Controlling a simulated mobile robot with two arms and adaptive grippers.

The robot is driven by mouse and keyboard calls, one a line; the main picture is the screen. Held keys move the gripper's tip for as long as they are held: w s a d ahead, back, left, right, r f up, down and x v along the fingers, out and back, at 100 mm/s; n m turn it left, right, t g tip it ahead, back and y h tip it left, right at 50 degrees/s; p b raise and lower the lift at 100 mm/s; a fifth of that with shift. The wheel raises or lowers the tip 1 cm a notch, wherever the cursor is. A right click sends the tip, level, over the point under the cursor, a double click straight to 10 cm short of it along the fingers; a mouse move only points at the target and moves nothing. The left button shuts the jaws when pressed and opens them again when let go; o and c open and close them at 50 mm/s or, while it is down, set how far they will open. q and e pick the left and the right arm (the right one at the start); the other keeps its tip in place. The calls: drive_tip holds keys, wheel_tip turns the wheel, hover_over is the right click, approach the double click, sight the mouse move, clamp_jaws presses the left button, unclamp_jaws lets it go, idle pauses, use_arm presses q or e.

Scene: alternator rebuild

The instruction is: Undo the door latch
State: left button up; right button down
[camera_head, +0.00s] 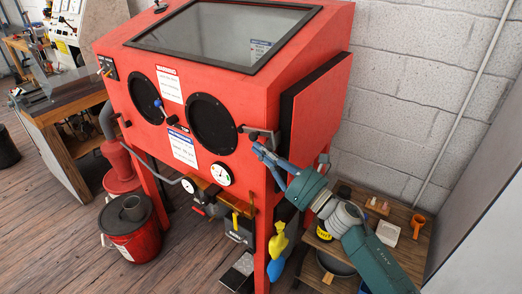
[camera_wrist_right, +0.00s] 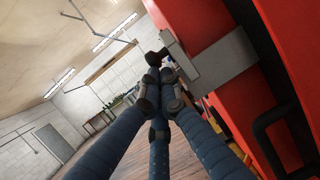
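The red cabinet (camera_head: 190,75) has a side door (camera_head: 315,110) on its right face, which looks closed. A grey metal latch (camera_head: 262,133) sits at the door's front edge, near the right glove port. In the right wrist view the latch shows as a grey bracket (camera_wrist_right: 212,66) with a dark knob (camera_wrist_right: 157,58) at its end. My right gripper (camera_head: 259,149) reaches in from the lower right, just below the latch. In the wrist view its blue fingers (camera_wrist_right: 160,80) come together at the tips beside the knob. Whether they touch it I cannot tell. My left gripper is not in view.
A low wooden shelf (camera_head: 395,215) with small items stands under my right arm. A grey block wall (camera_head: 425,80) is behind. A yellow and blue spray bottle (camera_head: 278,243) hangs by the cabinet's front leg. A red bucket (camera_head: 133,235) stands at left. The floor at front left is clear.

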sight(253, 137)
wheel_tip(253, 137, up, 2)
drive_tip(key=shift+r+h+p, duration=0.1)
drive_tip(key=shift+h+p, duration=0.2)
drive_tip(key=shift+p, duration=0.45)
drive_tip(key=shift+w+a+r, duration=0.15)
drive_tip(key=shift+r, duration=0.55)
drive_tip(key=shift+w+a+r, duration=0.1)
drive_tip(key=shift+a+r, duration=0.1)
drive_tip(key=shift+r, duration=0.45)
drive_tip(key=shift+w+a+r, duration=0.15)
drive_tip(key=shift+r, duration=0.55)
drive_tip(key=shift+w+a+r, duration=0.2)
drive_tip(key=shift+a+r, duration=0.1)
drive_tip(key=shift+r, duration=0.15)
drive_tip(key=shift+w+a+r, duration=0.2)
drive_tip(key=shift+a+r, duration=0.05)
drive_tip(key=shift+r, duration=0.15)
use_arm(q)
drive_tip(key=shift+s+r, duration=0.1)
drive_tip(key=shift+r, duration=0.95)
use_arm(e)
drive_tip(key=shift+w+a+r, duration=0.3)
drive_tip(key=shift+a+r, duration=0.1)
